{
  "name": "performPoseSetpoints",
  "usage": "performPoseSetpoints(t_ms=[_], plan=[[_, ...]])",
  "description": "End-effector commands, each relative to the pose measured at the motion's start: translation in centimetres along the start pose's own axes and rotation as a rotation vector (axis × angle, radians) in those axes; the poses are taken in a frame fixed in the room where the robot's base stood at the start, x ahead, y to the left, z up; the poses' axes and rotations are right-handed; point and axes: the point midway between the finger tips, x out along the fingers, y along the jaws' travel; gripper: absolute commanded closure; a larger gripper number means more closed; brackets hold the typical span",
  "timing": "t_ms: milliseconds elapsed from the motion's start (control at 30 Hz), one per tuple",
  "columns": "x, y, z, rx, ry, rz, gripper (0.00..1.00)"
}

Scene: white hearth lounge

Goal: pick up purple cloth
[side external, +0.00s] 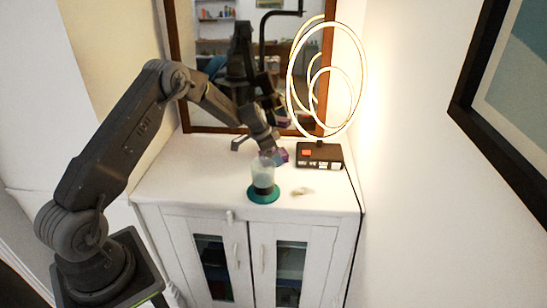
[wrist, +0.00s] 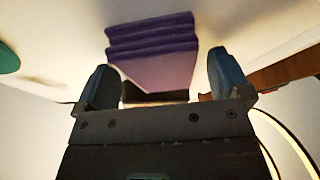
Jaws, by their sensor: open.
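The purple cloth (wrist: 152,48) is a folded, layered stack on the white cabinet top. In the wrist view it lies ahead of and between the two fingers of my gripper (wrist: 160,62), with a visible gap on each side. In the side view a small part of the cloth (side external: 279,157) shows behind the glass, and the rest is hidden by the glass and my gripper (side external: 262,146). My gripper is open and points down at the cloth. I cannot tell how far the fingertips are above the cabinet top.
A glass (side external: 263,174) stands on a green coaster (side external: 262,197) in front of the cloth. A dark box (side external: 320,155) and a lit ring lamp (side external: 291,75) stand to the right. A small pale object (side external: 302,191) lies nearby. A mirror (side external: 212,75) rises behind. The cabinet top's left side (side external: 175,180) is clear.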

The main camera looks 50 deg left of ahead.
Motion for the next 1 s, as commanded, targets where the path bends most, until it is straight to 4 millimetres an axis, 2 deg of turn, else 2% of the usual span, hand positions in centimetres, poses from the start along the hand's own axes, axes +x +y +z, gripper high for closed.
performPoseSetpoints(t_ms=[200, 767, 1000], plan=[[0.0, 0.0, -0.01, 0.0, 0.0, 0.0, 0.06], [-0.03, -0.01, -0.03, 0.0, 0.001, 0.0, 0.6], [-0.14, -0.02, -0.08, 0.0, 0.001, 0.0, 0.62]])
